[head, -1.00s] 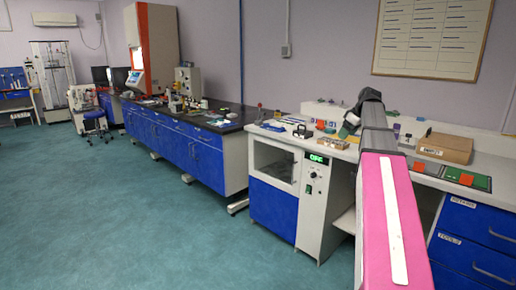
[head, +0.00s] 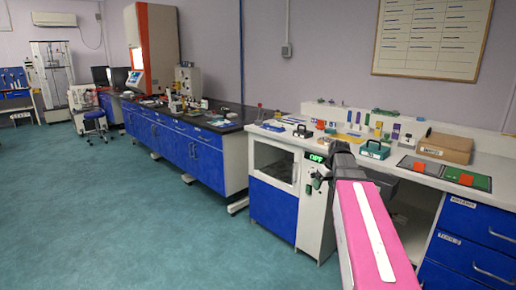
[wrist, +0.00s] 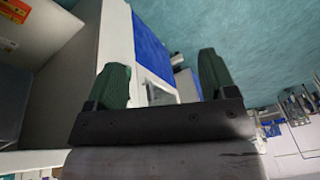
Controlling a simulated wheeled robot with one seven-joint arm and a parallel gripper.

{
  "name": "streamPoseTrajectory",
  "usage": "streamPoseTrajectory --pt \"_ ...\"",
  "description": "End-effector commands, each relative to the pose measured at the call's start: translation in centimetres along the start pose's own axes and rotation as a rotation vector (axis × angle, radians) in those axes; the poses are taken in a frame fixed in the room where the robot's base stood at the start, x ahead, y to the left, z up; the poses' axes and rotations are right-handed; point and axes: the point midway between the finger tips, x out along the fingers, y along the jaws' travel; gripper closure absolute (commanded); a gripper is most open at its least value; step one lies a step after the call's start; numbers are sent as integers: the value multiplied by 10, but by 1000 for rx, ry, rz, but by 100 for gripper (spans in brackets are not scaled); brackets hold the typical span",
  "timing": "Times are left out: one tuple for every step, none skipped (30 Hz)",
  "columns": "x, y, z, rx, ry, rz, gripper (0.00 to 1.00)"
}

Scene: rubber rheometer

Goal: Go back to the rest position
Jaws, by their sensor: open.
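Behind the fingers are a blue cabinet panel (wrist: 152,48) and the teal floor (wrist: 250,50). My pink arm link reaches up from the bottom of the head view and covers part of the cabinet's right side.
The white worktop (head: 345,141) carries small coloured items, a green case (head: 375,150), a cardboard box (head: 446,147) and mats with orange pieces (head: 465,179). Blue drawers (head: 472,224) stand at the right. A dark-topped blue bench (head: 185,140) stands further left. The floor (head: 130,225) at left is clear.

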Motion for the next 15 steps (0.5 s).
streamPoseTrajectory --pt "20 -14 15 27 -21 3 22" --pt "31 -20 21 48 -31 7 22" --pt "44 -27 29 73 -44 14 22" --pt "54 -33 36 93 -55 19 22" --pt "64 -39 42 111 -63 24 22" --pt "76 -47 51 136 -77 32 22" --pt "85 -52 58 153 -86 38 22" --pt "94 -58 65 170 -95 44 22" --pt "106 -66 74 193 -107 53 22" --pt "114 -72 82 211 -116 60 22" --pt "122 -78 89 228 -124 67 22" --pt "132 -86 99 250 -136 77 22" --pt "140 -91 107 266 -144 85 22" --pt "146 -96 114 282 -150 92 22" --pt "155 -104 124 302 -161 103 22"
